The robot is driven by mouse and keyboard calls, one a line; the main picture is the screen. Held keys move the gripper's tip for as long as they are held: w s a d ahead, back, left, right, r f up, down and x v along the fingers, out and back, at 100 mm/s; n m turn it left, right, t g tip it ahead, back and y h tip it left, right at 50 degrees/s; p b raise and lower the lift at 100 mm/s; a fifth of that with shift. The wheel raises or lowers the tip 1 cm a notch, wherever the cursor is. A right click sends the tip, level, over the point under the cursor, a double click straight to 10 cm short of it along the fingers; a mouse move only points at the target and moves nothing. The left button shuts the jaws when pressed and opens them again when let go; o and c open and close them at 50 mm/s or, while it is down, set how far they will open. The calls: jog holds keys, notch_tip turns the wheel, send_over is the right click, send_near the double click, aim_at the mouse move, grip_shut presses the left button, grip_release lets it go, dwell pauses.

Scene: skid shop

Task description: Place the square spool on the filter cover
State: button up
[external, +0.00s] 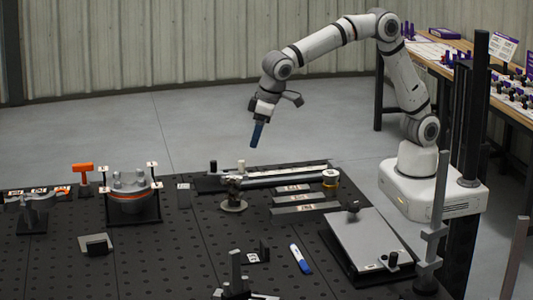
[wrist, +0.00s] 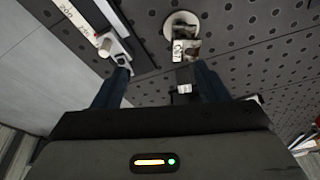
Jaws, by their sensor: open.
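My gripper (external: 257,134) hangs in the air above the back of the black perforated table, its blue fingers pointing down. In the wrist view the fingers (wrist: 163,76) are apart with nothing held between them. A squarish metal piece on a round base (external: 233,187) stands below and left of the gripper; it also shows in the wrist view (wrist: 184,46), beyond the fingertips. It may be the square spool, but I cannot tell for sure. A flat grey plate with dark knobs (external: 362,244), perhaps the filter cover, lies at the right of the table.
A round flanged fixture (external: 131,190) and an orange tool (external: 83,168) are at the left. A blue-and-white marker (external: 301,259) lies in front. Dark posts rise at the right.

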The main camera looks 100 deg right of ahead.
jog(key=s+d+r+n, duration=0.15)
jog(key=s+d, duration=0.25)
jog(key=s, duration=0.4)
jog(key=s+d+r, duration=0.2)
jog(key=s+d, duration=0.2)
jog(key=s, duration=0.4)
jog(key=s+d+f+n, duration=0.1)
jog(key=s+f, duration=0.1)
jog(key=s, duration=0.7)
jog(key=s+d+f+n+y, duration=0.1)
jog(key=s+d+f, duration=0.1)
jog(key=s, duration=0.7)
jog(key=shift+s+f, duration=0.25)
jog(key=shift+f, duration=0.05)
